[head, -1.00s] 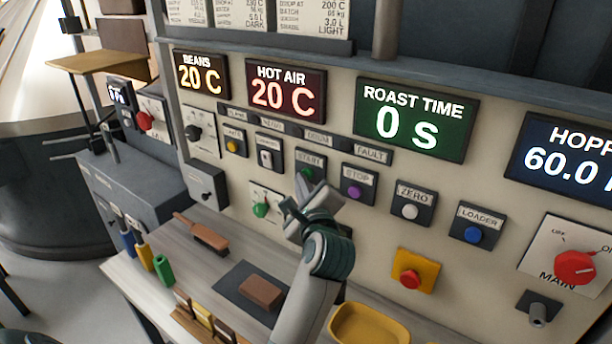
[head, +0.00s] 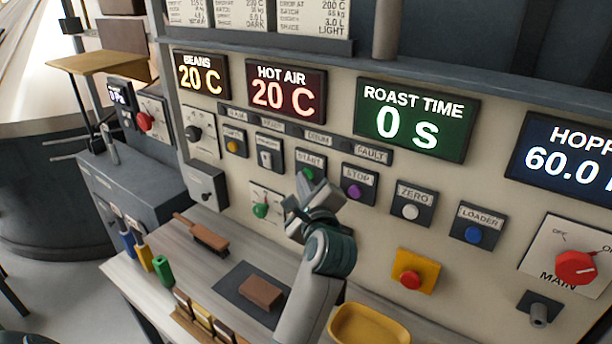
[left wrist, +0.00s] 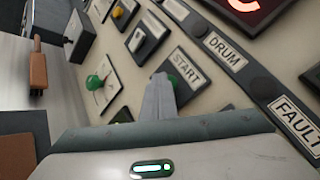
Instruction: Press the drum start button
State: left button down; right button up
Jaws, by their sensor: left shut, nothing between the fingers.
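The drum start button is a green button (head: 308,174) on a dark plate labelled START, under the DRUM label on the panel. In the left wrist view the fingertips (left wrist: 161,80) overlap the left edge of the START plate beside the button. I cannot tell whether they touch it. My right gripper is not in view.
The purple STOP button (head: 354,191) is right of START. A green knob (head: 261,210) sits at lower left. A red button on a yellow plate (head: 411,280) is lower right. The bench below holds a brush (head: 208,237), a brown block (head: 261,291) and a yellow tray (head: 370,325).

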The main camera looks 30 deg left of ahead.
pick_arm(q)
jog(key=shift+s, duration=0.85)
jog(key=shift+s, duration=0.1)
jog(key=s, duration=0.4)
jog(key=shift+s+a, duration=0.25)
jog(key=shift+s, duration=0.15)
jog(key=shift+f, duration=0.1)
dwell(0.7)
